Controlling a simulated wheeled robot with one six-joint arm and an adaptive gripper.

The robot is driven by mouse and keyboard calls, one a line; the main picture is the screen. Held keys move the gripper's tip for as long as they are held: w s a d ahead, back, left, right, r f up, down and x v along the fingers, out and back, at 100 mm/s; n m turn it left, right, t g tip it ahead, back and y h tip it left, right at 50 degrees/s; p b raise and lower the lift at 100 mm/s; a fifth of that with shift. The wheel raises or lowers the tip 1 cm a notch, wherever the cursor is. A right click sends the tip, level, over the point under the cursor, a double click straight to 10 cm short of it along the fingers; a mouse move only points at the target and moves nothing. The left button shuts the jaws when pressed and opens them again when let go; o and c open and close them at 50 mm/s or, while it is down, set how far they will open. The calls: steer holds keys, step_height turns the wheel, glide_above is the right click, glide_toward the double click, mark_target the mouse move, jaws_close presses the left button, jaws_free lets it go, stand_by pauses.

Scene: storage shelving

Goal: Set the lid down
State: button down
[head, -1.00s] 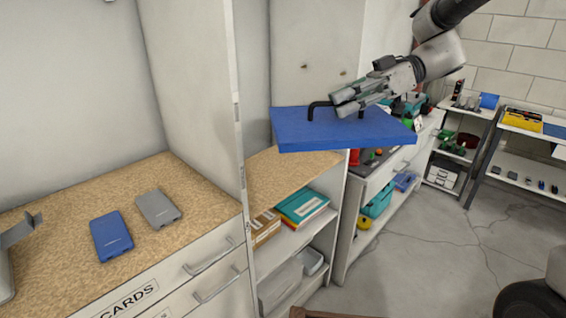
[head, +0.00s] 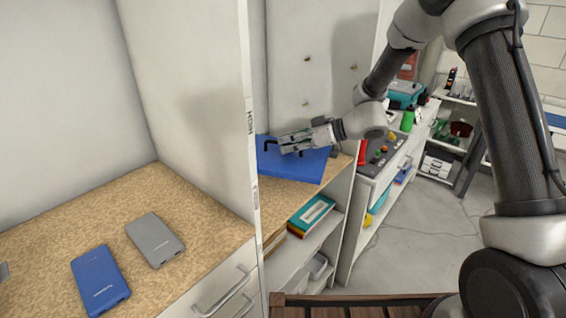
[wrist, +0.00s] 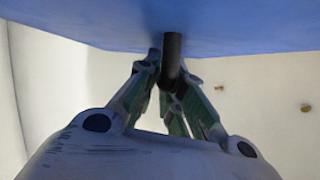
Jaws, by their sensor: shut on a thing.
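The lid (head: 303,167) is a flat blue panel with a dark bar handle. In the head view it is at the cork-topped shelf, behind the tall white divider, which hides its left end. My gripper (head: 283,145) is shut on the lid's dark handle, which stands between the fingers in the wrist view (wrist: 172,62). The blue face of the lid (wrist: 230,22) fills the top of the wrist view. I cannot tell whether the lid's underside touches the shelf top.
The white divider (head: 200,90) stands just left of the lid. A blue power bank (head: 100,279) and a grey one (head: 154,240) lie on the left cork counter. Books (head: 311,214) lie on the shelf below. A counter with coloured items (head: 385,150) is to the right.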

mark_target(289, 159)
steer(key=shift+f, duration=2.6)
steer(key=shift+f, duration=0.1)
steer(key=c, duration=1.5)
jaws_free()
steer(key=shift+c, duration=0.2)
